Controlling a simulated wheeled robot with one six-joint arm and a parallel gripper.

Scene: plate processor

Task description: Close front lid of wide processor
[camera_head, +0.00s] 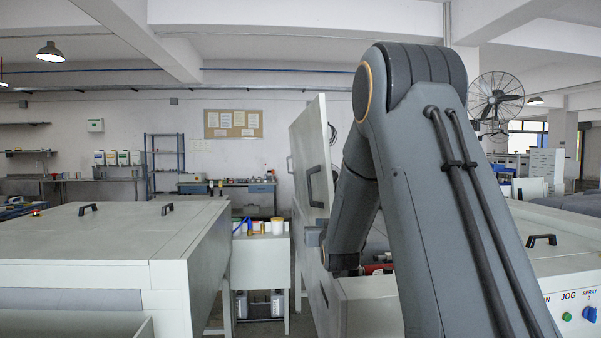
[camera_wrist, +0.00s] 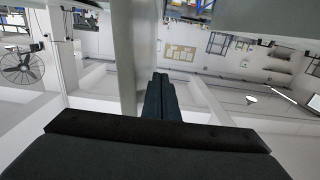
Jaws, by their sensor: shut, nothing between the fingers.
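The wide processor (camera_head: 372,308) stands right of centre in the head view, partly hidden behind my arm. Its front lid (camera_head: 313,150) stands raised, nearly upright and slightly tilted, with dark handles on its face. The grey lid panel (camera_wrist: 95,50) also shows in the upside-down wrist view. My gripper (camera_wrist: 160,76) is shut and empty, with its fingers close beside the panel; I cannot tell whether they touch it. In the head view, my arm reaches down beside the lid's right face, and the fingertips cannot be made out.
Another pale machine (camera_head: 90,235) with two closed-lid handles fills the left. A small white cabinet (camera_head: 258,260) with bottles stands between the machines. A control panel (camera_head: 575,308) with green and blue knobs is at the lower right. The aisle behind looks open.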

